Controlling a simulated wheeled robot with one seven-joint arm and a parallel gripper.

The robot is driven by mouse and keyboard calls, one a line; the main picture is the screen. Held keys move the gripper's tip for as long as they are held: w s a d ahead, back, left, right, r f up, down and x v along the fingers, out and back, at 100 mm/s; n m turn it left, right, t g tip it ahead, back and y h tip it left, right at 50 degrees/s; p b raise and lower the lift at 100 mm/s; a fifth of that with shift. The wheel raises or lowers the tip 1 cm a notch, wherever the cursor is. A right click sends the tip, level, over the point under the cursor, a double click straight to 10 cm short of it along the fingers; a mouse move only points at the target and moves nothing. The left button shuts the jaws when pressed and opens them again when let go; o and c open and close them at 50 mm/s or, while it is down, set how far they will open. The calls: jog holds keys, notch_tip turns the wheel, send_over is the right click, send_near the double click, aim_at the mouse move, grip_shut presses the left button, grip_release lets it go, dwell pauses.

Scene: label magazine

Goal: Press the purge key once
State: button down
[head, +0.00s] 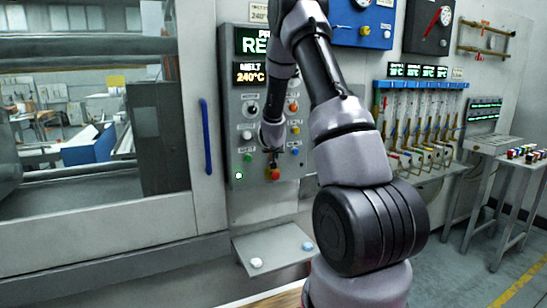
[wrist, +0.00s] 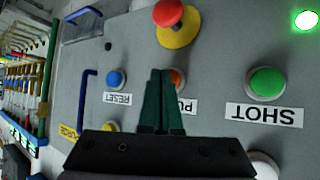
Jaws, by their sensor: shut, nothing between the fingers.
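The purge key (wrist: 178,78) is an orange-red round button on the grey control panel. In the wrist view it sits behind my fingers, with only its right part showing. Its white label (wrist: 188,105) is partly covered, leaving "PU" readable. My gripper (wrist: 162,73) is shut and empty, with its dark green fingertips over the key; I cannot tell whether they touch it. In the head view my gripper (head: 272,158) is at the lower part of the panel (head: 236,120), and the purge key is hidden there.
In the wrist view, the green SHOT button (wrist: 267,82) is right of the fingers and the blue RESET button (wrist: 116,79) left. A red emergency knob on yellow (wrist: 168,13) is close by. A small shelf (head: 275,248) juts out below the panel. A blue handle (head: 206,136) is left of it.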

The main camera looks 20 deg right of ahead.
jog(key=shift+w, duration=0.3)
jog(key=shift+s, duration=0.1)
dwell(0.3)
jog(key=shift+s, duration=0.8)
jog(key=s, duration=0.5)
jog(key=shift+d, duration=0.1)
dwell(0.5)
